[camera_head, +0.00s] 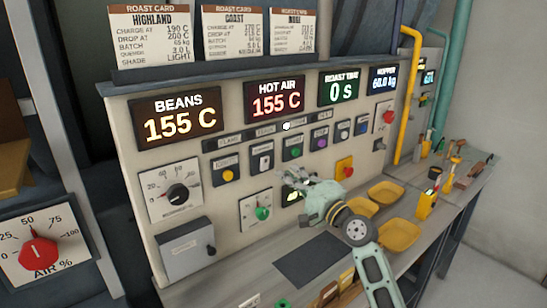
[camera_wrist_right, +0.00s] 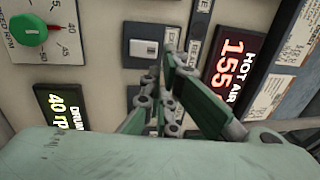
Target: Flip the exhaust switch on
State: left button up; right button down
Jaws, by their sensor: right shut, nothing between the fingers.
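A white rocker switch on a dark plate (camera_head: 262,158) sits in the panel's row of controls, below the HOT AIR display. A light rocker switch (camera_wrist_right: 143,48) shows on a plate in the right wrist view, where the panel looks turned. Its label is too small to read, so I cannot confirm that it is the exhaust switch. My right gripper (camera_head: 288,178) is shut and empty in front of the panel, below and right of the rocker. In the right wrist view its fingers (camera_wrist_right: 168,68) reach toward the panel beside the rocker's plate; contact cannot be told. My left gripper is out of view.
A grey box (camera_head: 187,250) sticks out at lower left. Yellow trays (camera_head: 398,234) stand on the bench. A yellow pipe (camera_head: 408,95) rises at right.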

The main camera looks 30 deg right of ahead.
aim_at(264, 153)
jog(key=shift+w+a+r+p, duration=0.1)
jog(key=shift+w+r+p, duration=0.2)
jog(key=shift+w, duration=1)
jog(key=shift+w+a+r+p, duration=0.1)
jog(key=shift+w+p, duration=0.25)
jog(key=shift+w, duration=0.9)
jog(key=shift+w+a+r+p, duration=0.15)
jog(key=shift+w+p, duration=0.2)
jog(key=shift+w, duration=0.95)
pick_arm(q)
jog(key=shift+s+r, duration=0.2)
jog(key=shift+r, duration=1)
pick_arm(e)
jog(key=shift+w+r+b, duration=0.2)
jog(key=shift+w+b, duration=0.15)
jog(key=shift+w, duration=0.1)
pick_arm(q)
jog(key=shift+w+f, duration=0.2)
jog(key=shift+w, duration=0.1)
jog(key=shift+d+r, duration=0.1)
pick_arm(e)
jog(key=shift+s, duration=0.1)
